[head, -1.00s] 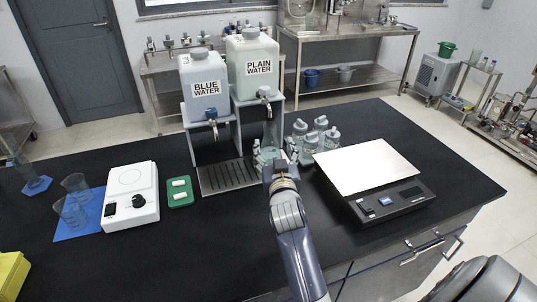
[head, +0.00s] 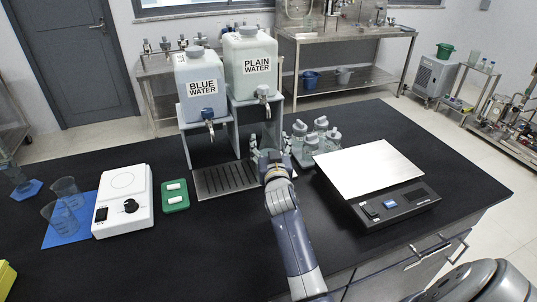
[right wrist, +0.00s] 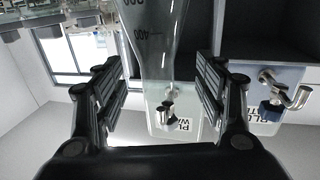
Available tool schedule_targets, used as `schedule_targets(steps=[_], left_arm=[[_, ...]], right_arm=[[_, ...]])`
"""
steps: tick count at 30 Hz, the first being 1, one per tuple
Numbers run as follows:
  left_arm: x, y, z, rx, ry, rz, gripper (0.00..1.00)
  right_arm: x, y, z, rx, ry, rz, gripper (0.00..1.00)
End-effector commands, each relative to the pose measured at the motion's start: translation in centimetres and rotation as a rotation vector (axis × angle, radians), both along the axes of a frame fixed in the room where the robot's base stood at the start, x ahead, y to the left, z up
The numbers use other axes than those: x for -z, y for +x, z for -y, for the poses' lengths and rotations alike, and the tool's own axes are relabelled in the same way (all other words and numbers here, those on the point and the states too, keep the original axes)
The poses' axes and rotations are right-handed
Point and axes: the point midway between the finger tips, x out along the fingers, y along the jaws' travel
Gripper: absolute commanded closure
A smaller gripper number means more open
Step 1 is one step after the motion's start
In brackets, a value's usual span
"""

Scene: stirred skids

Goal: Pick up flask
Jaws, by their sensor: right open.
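A clear glass flask (head: 267,134) with graduation marks stands below the tap of the PLAIN WATER tank (head: 250,66). In the head view its lower part is hidden by my right gripper (head: 269,153). In the right wrist view the flask (right wrist: 158,40) shows between the two spread fingers of the right gripper (right wrist: 166,95), with visible space on both sides. The right gripper is open and holds nothing. My left gripper is not in view.
Several small glass bottles (head: 321,124) stand just right of the gripper. A balance (head: 412,200) is farther right, and a drip tray (head: 224,181) is left. A BLUE WATER tank (head: 203,90), green tray (head: 175,201) and white stirrer (head: 127,178) lie left.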

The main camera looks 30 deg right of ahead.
Motion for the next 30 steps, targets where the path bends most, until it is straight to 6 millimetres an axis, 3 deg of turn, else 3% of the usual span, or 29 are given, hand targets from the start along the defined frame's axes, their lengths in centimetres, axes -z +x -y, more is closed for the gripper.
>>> schedule_targets(steps=[10, 20, 23, 29, 30], left_arm=[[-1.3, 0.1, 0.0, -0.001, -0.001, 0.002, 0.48], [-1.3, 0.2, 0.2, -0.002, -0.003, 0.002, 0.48], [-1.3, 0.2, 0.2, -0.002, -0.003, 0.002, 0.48], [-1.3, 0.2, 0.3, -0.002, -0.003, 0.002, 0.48], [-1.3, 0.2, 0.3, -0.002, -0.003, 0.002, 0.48]], right_arm=[[0.2, 3.4, 2.1, 0.001, 0.0, -0.001, 0.35], [0.3, 3.9, 2.3, 0.001, 0.0, -0.001, 0.35], [0.3, 3.9, 2.3, 0.001, 0.0, -0.001, 0.53], [0.3, 3.9, 2.3, 0.001, 0.0, -0.001, 0.99], [0.3, 3.9, 2.3, 0.001, 0.0, -0.001, 1.0]])
